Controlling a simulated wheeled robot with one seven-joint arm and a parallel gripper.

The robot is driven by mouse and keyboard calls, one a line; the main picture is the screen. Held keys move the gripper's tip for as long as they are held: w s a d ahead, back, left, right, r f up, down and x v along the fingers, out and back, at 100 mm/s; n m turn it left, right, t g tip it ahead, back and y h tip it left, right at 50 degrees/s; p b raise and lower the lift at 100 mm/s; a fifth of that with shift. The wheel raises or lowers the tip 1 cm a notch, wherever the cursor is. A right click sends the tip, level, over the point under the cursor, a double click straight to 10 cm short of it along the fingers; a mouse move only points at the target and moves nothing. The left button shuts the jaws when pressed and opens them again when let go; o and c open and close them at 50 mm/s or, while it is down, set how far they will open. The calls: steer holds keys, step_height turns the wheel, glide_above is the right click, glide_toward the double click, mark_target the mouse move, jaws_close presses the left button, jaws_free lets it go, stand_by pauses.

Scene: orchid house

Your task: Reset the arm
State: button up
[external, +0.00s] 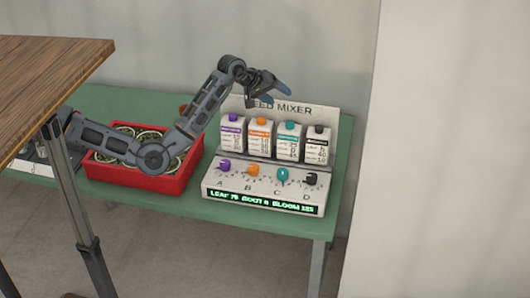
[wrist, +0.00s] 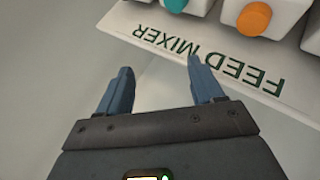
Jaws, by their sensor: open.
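My arm reaches over the red crate, and my gripper (external: 285,93) is raised in front of the feed mixer's back panel (external: 322,120). In the wrist view my gripper (wrist: 160,78) has its two blue fingers apart with nothing between them. The feed mixer (external: 262,192) stands on the green bench. It has purple, orange, teal and black knobs marked A to D, and a lit display (external: 262,203) reading about "LEAF 75 ROOT 8 BLOOM 125", small and hard to read. Cartons with matching caps stand behind the knobs.
A red crate (external: 150,184) with several round pots sits on the green bench (external: 325,190), left of the mixer. A wooden tabletop (external: 45,75) on a dark leg stands at the left front. A pale wall (external: 450,150) is at the right.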

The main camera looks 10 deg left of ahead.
steer(key=w+a+r+n+t+p, duration=0.35)
steer(key=w+a+n+t, duration=0.25)
steer(key=w+a, duration=1.1)
steer(key=a+f+t+p, duration=0.2)
steer(key=a+t+p, duration=0.2)
steer(key=a, duration=1.5)
steer(key=s+a+f+n+t+y, duration=0.2)
steer(key=s+a+f+n+y, duration=0.15)
steer(key=s+a, duration=0.5)
steer(key=s+a+f+n+t+y, duration=0.2)
steer(key=s+a+f+n+y, duration=0.15)
steer(key=s+a, duration=0.45)
steer(key=s+a+f+n+t+y, duration=0.25)
steer(key=s+a+n, duration=0.25)
steer(key=s+a, duration=0.3)
steer(key=s+a+f+m+g+h+b, duration=0.1)
steer(key=s+f+m+g, duration=0.3)
steer(key=s+m, duration=0.5)
steer(key=s+a+f+m+g+h+b, duration=0.1)
steer(key=s+a+f+m+g+b, duration=0.2)
steer(key=s+f+m, duration=0.3)
steer(key=s+m+g, duration=0.1)
steer(key=s+m, duration=0.3)
steer(key=s, duration=0.3)
steer(key=shift+s+m, duration=0.3)
steer(key=shift+s, duration=0.05)
